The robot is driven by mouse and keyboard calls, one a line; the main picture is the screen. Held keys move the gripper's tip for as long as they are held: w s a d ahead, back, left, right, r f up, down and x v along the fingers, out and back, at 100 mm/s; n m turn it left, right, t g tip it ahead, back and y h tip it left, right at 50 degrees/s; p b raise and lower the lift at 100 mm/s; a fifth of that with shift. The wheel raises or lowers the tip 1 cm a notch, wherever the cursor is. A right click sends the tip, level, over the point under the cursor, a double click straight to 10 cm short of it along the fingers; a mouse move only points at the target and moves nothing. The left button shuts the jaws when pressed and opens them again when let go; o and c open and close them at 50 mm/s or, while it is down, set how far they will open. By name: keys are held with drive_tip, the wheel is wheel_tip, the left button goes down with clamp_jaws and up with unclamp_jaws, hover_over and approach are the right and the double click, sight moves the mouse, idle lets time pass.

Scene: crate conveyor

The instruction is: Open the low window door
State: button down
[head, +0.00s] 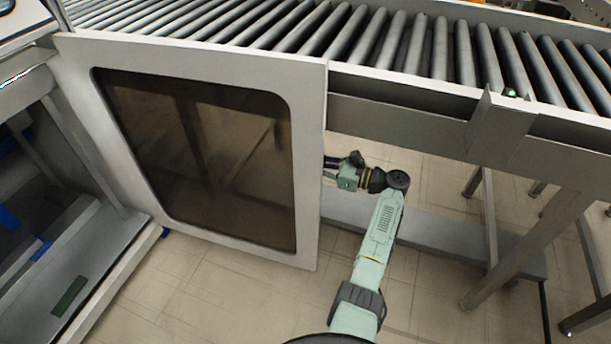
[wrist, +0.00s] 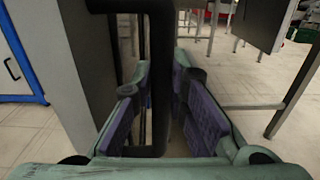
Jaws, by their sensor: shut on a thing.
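The low window door (head: 310,130) is a pale grey panel with a dark, see-through pane, below the conveyor at the left of the head view. I cannot tell for sure whether it stands slightly ajar. My gripper (head: 331,168) is at the door's right edge, about halfway up, with the arm reaching in from below right. In the wrist view, a dark upright bar handle (wrist: 161,50) runs between the two purple-padded fingers of my gripper (wrist: 161,78), which are closed around it. The exact contact of the pads is partly hidden.
The roller conveyor (head: 440,50) runs above the door, with a metal rail (head: 400,115) and support leg (head: 530,240) to the right. A grey frame (head: 95,255) with a low base stands at left. Tiled floor (head: 220,300) in front of the door is clear.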

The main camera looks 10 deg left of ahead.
drive_tip(key=w+b, duration=0.2)
drive_tip(key=w, duration=0.2)
drive_tip(key=shift+w+f+b, duration=0.1)
drive_tip(key=shift+w+b, duration=0.15)
drive_tip(key=shift+b, duration=0.1)
drive_tip(key=c, duration=1.6)
unclamp_jaws()
drive_tip(key=shift+o, duration=0.2)
drive_tip(key=s+d, duration=0.1)
drive_tip(key=d, duration=1.1)
drive_tip(key=shift+s, duration=0.4)
